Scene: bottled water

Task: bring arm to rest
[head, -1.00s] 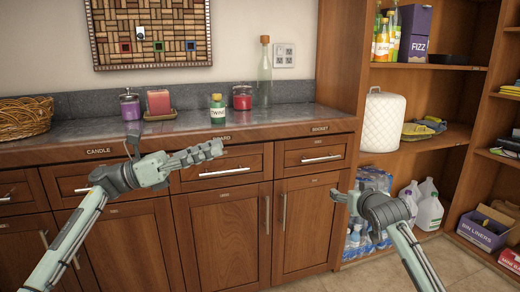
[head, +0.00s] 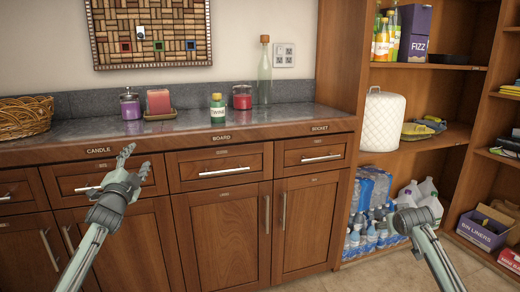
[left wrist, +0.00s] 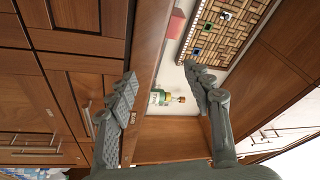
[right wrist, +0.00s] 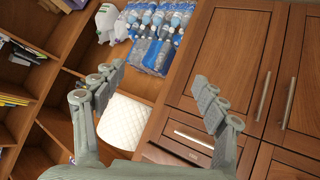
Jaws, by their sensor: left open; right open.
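My left gripper (head: 134,160) is in front of the drawers below the counter, at the left of the head view. It is open and empty, its fingers pointing up; its spread fingers also show in the left wrist view (left wrist: 163,95). My right arm shows at the lower right of the head view (head: 412,220), with its fingers hidden there. In the right wrist view the right gripper (right wrist: 158,82) is open, with nothing between its fingers. Packs of bottled water (head: 372,205) stand on the bottom shelf, behind the right arm; they also show in the right wrist view (right wrist: 157,30).
Drawers and cabinet doors (head: 230,235) face me. Shelves at right hold a white quilted cover (head: 383,120) and jugs. Both grippers are clear of the furniture.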

